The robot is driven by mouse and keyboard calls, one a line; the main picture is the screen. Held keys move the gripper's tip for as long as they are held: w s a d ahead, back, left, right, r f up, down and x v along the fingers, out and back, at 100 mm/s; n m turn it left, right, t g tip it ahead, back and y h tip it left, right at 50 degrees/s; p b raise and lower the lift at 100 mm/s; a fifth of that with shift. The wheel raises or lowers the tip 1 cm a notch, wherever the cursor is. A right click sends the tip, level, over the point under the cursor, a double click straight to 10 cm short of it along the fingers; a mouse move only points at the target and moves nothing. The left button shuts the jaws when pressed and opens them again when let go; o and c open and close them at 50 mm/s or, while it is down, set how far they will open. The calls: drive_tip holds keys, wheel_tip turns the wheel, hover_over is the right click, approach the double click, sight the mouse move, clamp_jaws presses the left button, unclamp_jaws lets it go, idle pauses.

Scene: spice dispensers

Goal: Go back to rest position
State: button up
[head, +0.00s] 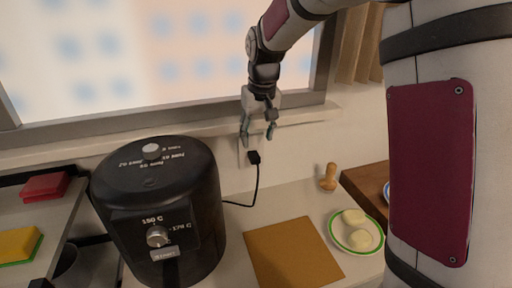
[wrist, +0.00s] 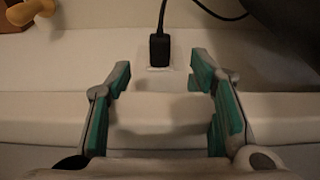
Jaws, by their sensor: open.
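My gripper (head: 258,138) hangs from my arm in front of the wall below the window, at the upper middle of the head view. In the wrist view its two green-padded fingers (wrist: 162,105) stand wide apart with nothing between them. A black plug (wrist: 160,50) in the wall outlet shows beyond the fingertips. In the head view the plug (head: 254,158) is just below the gripper and looks apart from it.
A black air fryer (head: 205,215) stands left on the counter, its cord running to the plug. A brown board (head: 292,252), a green-rimmed plate (head: 338,236) with pale pieces and a wooden pestle-like object (head: 328,178) are right. A shelf with sponges (head: 18,244) is far left.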

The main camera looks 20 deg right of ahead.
drive_tip(key=s+r+t, duration=0.1)
drive_tip(key=s+r, duration=0.4)
drive_tip(key=s, duration=0.3)
drive_tip(key=s+r, duration=0.4)
drive_tip(key=s, duration=0.4)
drive_tip(key=s+f+t, duration=0.1)
drive_tip(key=s+f, duration=0.2)
drive_tip(key=s, duration=1.3)
drive_tip(key=shift+d, duration=0.15)
